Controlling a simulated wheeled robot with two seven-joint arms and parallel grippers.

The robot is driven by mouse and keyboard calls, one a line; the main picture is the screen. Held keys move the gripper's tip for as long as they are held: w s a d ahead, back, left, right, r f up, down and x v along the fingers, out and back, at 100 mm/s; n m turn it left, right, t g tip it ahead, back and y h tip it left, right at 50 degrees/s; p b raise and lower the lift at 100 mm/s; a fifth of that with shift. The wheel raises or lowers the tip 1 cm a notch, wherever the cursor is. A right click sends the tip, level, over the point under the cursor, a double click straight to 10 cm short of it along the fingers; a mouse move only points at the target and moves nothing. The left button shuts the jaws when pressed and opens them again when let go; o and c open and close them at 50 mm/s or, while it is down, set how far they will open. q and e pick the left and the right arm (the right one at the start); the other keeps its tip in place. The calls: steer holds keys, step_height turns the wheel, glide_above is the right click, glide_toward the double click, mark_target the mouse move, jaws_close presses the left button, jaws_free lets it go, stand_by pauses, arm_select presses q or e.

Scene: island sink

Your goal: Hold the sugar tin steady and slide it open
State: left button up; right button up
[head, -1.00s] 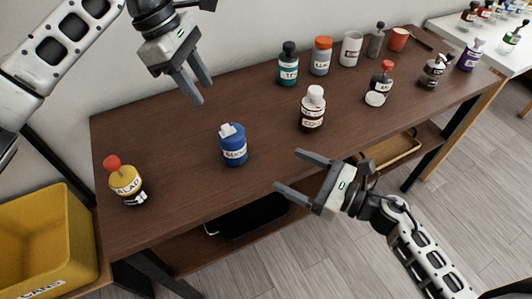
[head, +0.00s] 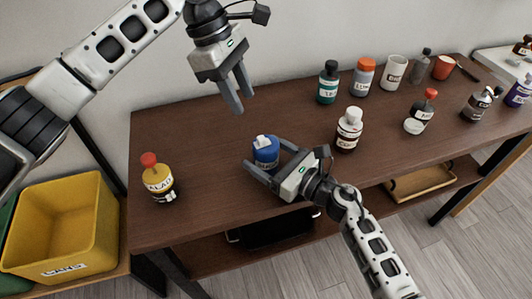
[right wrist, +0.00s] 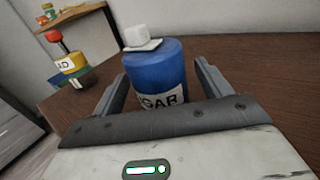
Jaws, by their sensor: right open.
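The sugar tin (head: 266,152) is a blue can with a white cap on top, standing upright on the brown table. In the right wrist view the tin (right wrist: 156,75) shows a white label ending in "GAR". My right gripper (head: 266,164) is open, with one finger on each side of the tin and its palm close in front of it. I cannot tell whether the fingers touch it. My left gripper (head: 236,96) is above and behind the tin, in the air. Its two fingers point down, apart, with nothing between them.
A yellow bottle with a red top (head: 159,180) stands to the left. A white-capped brown bottle (head: 349,130) stands to the right. Several bottles and cups line the back right, including a teal bottle (head: 328,84). A yellow bin (head: 62,225) is at the lower left.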

steer(key=shift+w+a, duration=0.15)
steer(key=shift+a, duration=0.05)
steer(key=c, duration=1.1)
stand_by(0.4)
